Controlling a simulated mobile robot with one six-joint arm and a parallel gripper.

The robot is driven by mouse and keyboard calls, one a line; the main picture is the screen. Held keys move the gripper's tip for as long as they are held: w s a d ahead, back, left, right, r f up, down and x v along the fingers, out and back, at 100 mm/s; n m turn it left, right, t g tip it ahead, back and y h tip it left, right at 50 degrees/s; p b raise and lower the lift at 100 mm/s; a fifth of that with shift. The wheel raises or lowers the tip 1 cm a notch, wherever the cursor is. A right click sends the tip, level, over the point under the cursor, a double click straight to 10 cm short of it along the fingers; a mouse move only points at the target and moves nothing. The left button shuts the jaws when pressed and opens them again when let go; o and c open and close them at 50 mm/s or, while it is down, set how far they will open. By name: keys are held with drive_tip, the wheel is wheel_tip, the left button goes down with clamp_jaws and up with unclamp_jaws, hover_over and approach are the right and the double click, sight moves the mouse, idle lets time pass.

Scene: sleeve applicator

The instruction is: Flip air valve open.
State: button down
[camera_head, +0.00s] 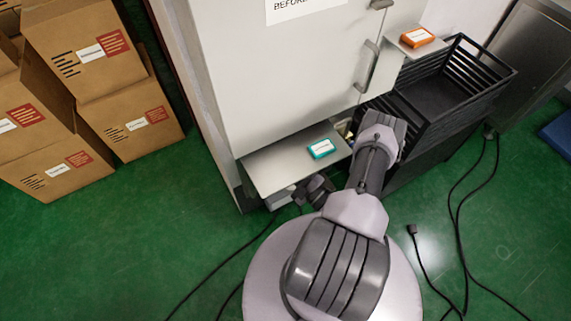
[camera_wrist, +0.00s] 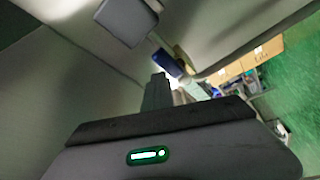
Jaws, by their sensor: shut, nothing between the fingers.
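In the wrist view, a small dark blue lever-like piece (camera_wrist: 167,63) shows just past my fingertips; it looks like the air valve's handle. A pale fitting seems to lie behind it, partly hidden by my fingers. My gripper (camera_wrist: 160,80) is shut and empty, with its tips close below the blue piece. I cannot tell whether they touch. In the head view the valve cannot be made out, and my fingers are not clear near the shelf's underside.
A white machine cabinet (camera_head: 270,60) has a metal shelf (camera_head: 275,168) bearing a teal box (camera_head: 321,148). An orange box (camera_head: 416,37) rests on an upper ledge. A black crate (camera_head: 470,75) stands right. Cardboard boxes (camera_head: 85,45) stand left. Cables (camera_head: 455,215) cross the green floor. A grey block (camera_wrist: 127,20) overhangs above.

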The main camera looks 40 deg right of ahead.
drive_tip(key=shift+s+f+b, duration=0.15)
drive_tip(key=shift+f+b, duration=0.25)
drive_tip(key=shift+f, duration=0.05)
idle(0.4)
